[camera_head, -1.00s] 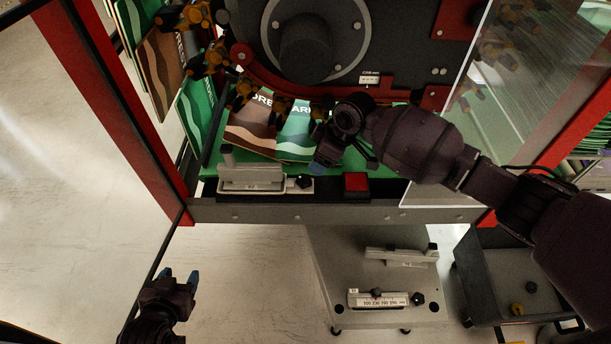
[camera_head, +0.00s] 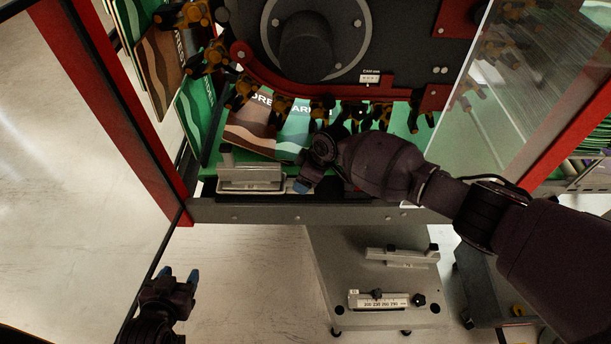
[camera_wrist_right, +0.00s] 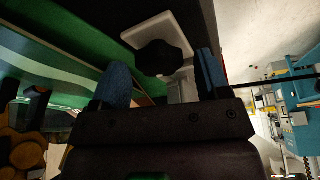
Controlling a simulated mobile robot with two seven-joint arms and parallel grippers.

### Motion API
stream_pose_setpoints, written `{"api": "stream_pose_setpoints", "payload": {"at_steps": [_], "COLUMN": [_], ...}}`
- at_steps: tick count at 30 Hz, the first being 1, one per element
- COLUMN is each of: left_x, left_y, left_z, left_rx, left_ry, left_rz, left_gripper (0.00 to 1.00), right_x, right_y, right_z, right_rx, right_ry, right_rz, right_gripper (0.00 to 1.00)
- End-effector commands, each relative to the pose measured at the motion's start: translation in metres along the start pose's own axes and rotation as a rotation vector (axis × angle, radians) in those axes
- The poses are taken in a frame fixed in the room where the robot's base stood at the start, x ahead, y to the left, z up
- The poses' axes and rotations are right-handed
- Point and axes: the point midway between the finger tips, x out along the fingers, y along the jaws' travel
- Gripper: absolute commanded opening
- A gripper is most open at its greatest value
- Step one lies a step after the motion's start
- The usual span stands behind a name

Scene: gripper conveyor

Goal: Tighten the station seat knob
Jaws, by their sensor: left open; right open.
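The black station seat knob (camera_wrist_right: 158,57) shows in the right wrist view, on a pale bracket. It lies between and slightly beyond the blue fingertips of my right gripper (camera_wrist_right: 162,78), which is open with gaps on both sides. In the head view the right gripper (camera_head: 303,185) covers the knob at the right end of the grey station seat (camera_head: 250,178). I cannot tell how deep the knob sits between the fingers. My left gripper (camera_head: 179,276) is open and empty at the lower left, away from the station.
A lower cart (camera_head: 350,262) bears another seat with a scale (camera_head: 378,300). Brown and green printed sleeves (camera_head: 255,122) lie behind the station seat, below a row of black-and-orange conveyor grippers (camera_head: 240,93). A clear panel (camera_head: 500,95) stands to the right.

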Motion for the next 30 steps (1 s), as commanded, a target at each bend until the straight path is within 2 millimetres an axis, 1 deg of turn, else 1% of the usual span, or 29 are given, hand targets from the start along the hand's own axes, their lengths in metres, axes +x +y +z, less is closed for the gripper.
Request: {"api": "stream_pose_setpoints", "payload": {"at_steps": [5,12,15,23,30], "left_x": [0.000,0.000,0.000,-0.004,-0.013], "left_y": [0.000,0.000,0.000,-0.001,-0.002], "left_z": [0.000,0.000,0.000,-0.002,-0.009], "left_rx": [0.000,0.000,0.000,-0.001,-0.001], "left_ry": [0.001,0.001,0.001,-0.003,-0.013], "left_rz": [0.000,0.000,0.000,-0.001,-0.002], "left_gripper": [0.54,0.54,0.54,0.54,0.54], "right_x": [0.000,0.000,0.000,-0.001,-0.002], "right_y": [0.000,0.000,0.000,-0.001,-0.002], "right_z": [0.000,0.000,0.000,-0.001,-0.001], "right_rx": [0.000,0.000,0.000,0.028,0.145], "right_ry": [0.000,0.000,0.000,0.001,0.001], "right_rz": [0.000,0.000,0.000,0.010,0.056], "right_gripper": [0.69,0.33,0.20,0.20,0.20]}}
